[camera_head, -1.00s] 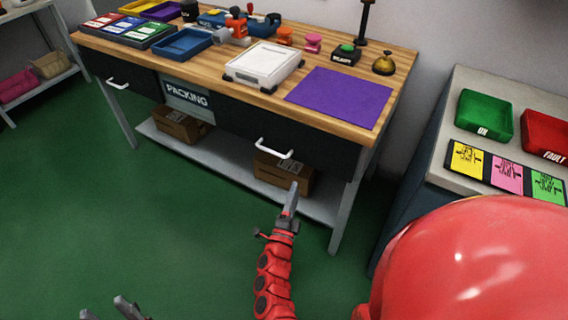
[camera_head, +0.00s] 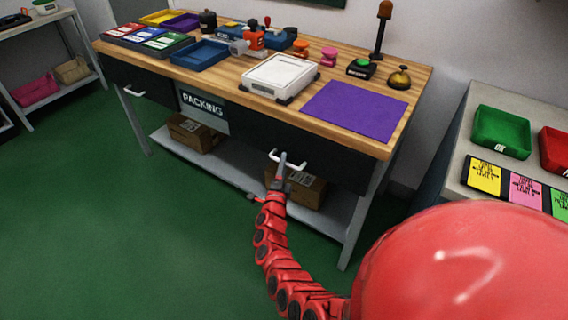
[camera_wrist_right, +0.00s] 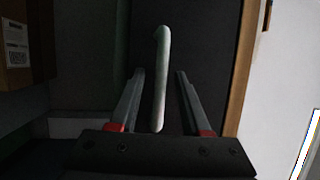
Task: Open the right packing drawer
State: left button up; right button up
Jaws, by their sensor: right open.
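The right packing drawer (camera_head: 325,157) is a dark front under the right part of the wooden packing table, and it looks closed. Its white bar handle (camera_head: 290,163) also shows in the right wrist view (camera_wrist_right: 161,80), running upright there. My right gripper (camera_head: 281,168) is at this handle. In the right wrist view its open fingers (camera_wrist_right: 157,90) lie one on each side of the handle, with gaps between. The left drawer's white handle (camera_head: 133,91) is farther left, beyond the PACKING sign (camera_head: 203,105). My left gripper is out of view.
The table (camera_head: 399,118) carries a purple mat (camera_head: 354,110), a white scale (camera_head: 281,74), trays and tools. Cardboard boxes (camera_head: 308,190) stand on the lower shelf. A side bench with a green tray (camera_head: 501,132) is at right. The green floor in front is clear.

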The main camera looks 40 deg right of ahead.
jog(key=shift+w+d+r, duration=0.1)
jog(key=shift+w+d, duration=0.15)
jog(key=shift+d, duration=0.05)
jog(key=shift+c, duration=0.2)
grip_shut()
dwell(1.2)
